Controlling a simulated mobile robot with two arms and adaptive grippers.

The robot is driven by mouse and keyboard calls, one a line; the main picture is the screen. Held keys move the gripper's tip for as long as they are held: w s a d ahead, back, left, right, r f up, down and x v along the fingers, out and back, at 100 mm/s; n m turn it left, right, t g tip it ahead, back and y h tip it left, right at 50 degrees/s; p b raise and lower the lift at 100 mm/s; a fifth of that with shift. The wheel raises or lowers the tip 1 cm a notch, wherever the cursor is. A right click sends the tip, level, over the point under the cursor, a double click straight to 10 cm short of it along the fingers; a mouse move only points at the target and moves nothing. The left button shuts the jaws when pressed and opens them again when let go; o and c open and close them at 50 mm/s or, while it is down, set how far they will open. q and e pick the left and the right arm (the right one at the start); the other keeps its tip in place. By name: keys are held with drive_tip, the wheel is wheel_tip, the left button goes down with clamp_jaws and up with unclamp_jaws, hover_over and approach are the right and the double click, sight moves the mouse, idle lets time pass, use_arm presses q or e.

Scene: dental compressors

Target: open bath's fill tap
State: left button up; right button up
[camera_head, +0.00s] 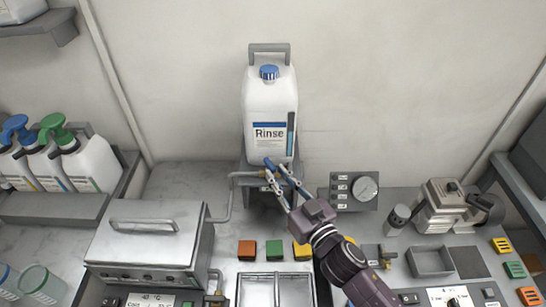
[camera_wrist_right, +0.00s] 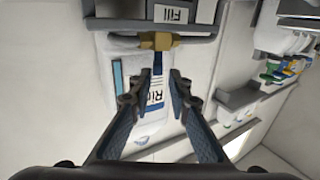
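The fill tap shows in the right wrist view as a brass body (camera_wrist_right: 160,41) with a dark blue lever (camera_wrist_right: 157,64) pointing toward the gripper, beside a "Fill" label (camera_wrist_right: 172,13). My left gripper is not in view.
A pipe (camera_head: 224,205) runs from the tap area down beside the bath. A gauge panel (camera_head: 351,191) is close on the right of the gripper. Orange, green and yellow blocks (camera_head: 274,250) lie below. Pump bottles (camera_head: 88,160) stand on a left shelf.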

sight(275, 170)
drive_tip(key=x, duration=0.4)
drive_tip(key=shift+w+p, duration=0.15)
drive_tip(key=shift+p, duration=0.25)
drive_tip(key=shift+w+a, duration=0.2)
drive_tip(key=shift+w, duration=0.4)
drive_tip(key=shift+c, duration=0.5)
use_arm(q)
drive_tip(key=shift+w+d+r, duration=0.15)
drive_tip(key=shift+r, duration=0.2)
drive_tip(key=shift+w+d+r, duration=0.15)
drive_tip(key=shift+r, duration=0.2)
use_arm(e)
clamp_jaws()
